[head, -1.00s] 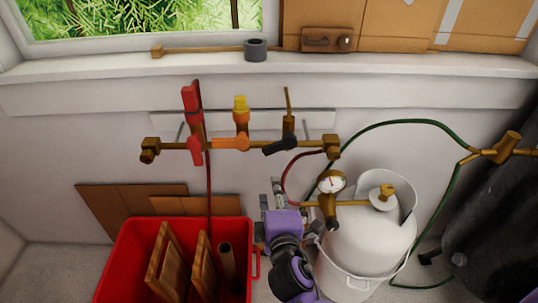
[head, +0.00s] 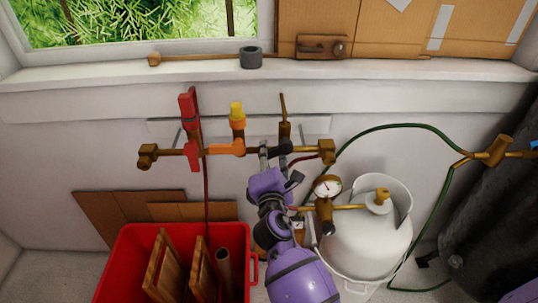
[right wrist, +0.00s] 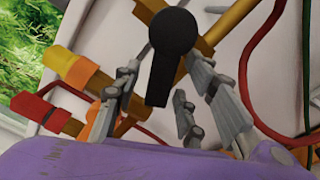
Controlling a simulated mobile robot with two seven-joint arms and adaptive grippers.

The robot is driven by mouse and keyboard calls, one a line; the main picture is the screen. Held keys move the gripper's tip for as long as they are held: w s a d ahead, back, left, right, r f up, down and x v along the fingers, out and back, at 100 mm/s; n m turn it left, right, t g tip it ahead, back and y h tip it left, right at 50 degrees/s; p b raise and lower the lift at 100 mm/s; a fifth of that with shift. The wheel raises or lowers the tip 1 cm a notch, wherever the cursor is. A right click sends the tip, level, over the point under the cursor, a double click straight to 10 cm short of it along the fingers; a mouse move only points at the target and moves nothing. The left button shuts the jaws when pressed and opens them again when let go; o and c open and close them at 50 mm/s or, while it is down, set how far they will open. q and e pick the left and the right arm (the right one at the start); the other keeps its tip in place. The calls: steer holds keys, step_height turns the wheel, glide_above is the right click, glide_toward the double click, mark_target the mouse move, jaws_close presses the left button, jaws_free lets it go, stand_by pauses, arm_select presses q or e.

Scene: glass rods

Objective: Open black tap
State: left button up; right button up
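The black tap (head: 283,147) is on the brass pipe (head: 310,150) under the window sill, right of the orange tap (head: 228,147) and red tap (head: 193,153). My right gripper (head: 275,156) is just below and in front of it, partly covering its handle. In the right wrist view the black handle (right wrist: 172,45) points down between the spread fingers of my right gripper (right wrist: 165,100), with gaps on both sides. The gripper is open and holds nothing. My left gripper is not in view.
A white gas cylinder (head: 360,240) with a gauge (head: 327,187) stands close to the right of my arm. A red crate (head: 120,270) with wooden pieces is at lower left. A green hose (head: 410,126) arches at the right. The wall left of the pipe is clear.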

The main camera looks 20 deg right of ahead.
jaws_close()
